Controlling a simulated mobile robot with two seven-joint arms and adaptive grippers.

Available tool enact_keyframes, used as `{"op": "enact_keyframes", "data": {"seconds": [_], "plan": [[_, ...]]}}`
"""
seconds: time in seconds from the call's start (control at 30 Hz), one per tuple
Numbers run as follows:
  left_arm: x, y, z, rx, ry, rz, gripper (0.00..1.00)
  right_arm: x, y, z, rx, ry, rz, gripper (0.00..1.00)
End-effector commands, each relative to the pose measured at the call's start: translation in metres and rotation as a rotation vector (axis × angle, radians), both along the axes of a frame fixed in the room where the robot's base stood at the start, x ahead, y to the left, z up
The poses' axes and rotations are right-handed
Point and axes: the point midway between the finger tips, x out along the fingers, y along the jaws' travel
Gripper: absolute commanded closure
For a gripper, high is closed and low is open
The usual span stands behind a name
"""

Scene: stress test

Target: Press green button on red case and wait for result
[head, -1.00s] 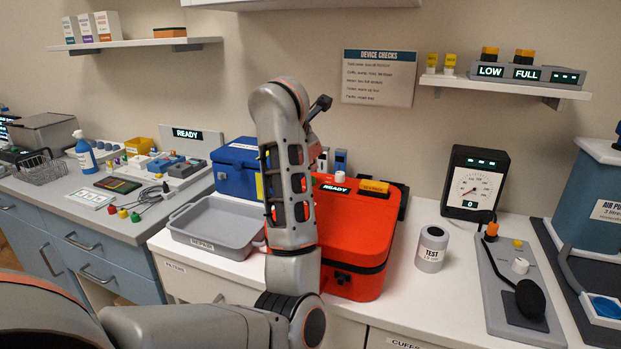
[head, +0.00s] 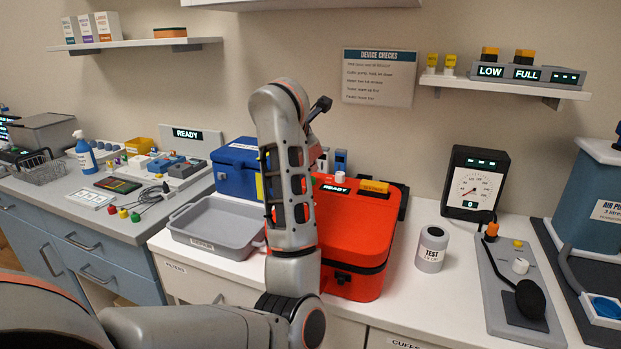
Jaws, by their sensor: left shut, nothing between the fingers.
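The red case (head: 360,235) stands on the white counter with its lid shut. A display on its top reads READY (head: 335,188), with a white knob (head: 340,177) and an orange-yellow label (head: 374,186) beside it. No green button shows on the case; my left arm (head: 288,170) covers its left side. That arm comes in from the lower left and rises in front of the case. My left gripper is shut and largely hidden behind the arm, so whether it touches the case cannot be told. My right gripper is out of view.
A grey tray (head: 215,248) and blue case (head: 236,160) stand left of the red case. To the right are a TEST cylinder (head: 432,249), a gauge (head: 474,185) and a board with a black bulb (head: 530,298). A small strip of counter between case and cylinder is clear.

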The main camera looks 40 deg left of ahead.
Motion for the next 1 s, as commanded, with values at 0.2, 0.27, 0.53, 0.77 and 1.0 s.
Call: {"op": "enact_keyframes", "data": {"seconds": [0.2,0.27,0.53,0.77,1.0], "plan": [[-0.0001,-0.0003,-0.0062,-0.001,0.0,-0.001,1.0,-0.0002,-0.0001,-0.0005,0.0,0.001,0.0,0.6],[-0.0001,-0.0002,-0.0062,-0.001,0.0,-0.001,1.0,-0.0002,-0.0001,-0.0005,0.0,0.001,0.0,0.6],[0.0,-0.0001,-0.0064,0.0,0.0,0.0,1.0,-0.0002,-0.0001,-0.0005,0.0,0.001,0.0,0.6],[0.0,-0.0001,-0.0087,0.0,0.001,0.001,1.0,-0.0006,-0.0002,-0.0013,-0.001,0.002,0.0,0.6],[0.0,0.0,-0.0114,0.0,0.001,0.0,1.0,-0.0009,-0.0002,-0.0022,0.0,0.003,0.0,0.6]]}}
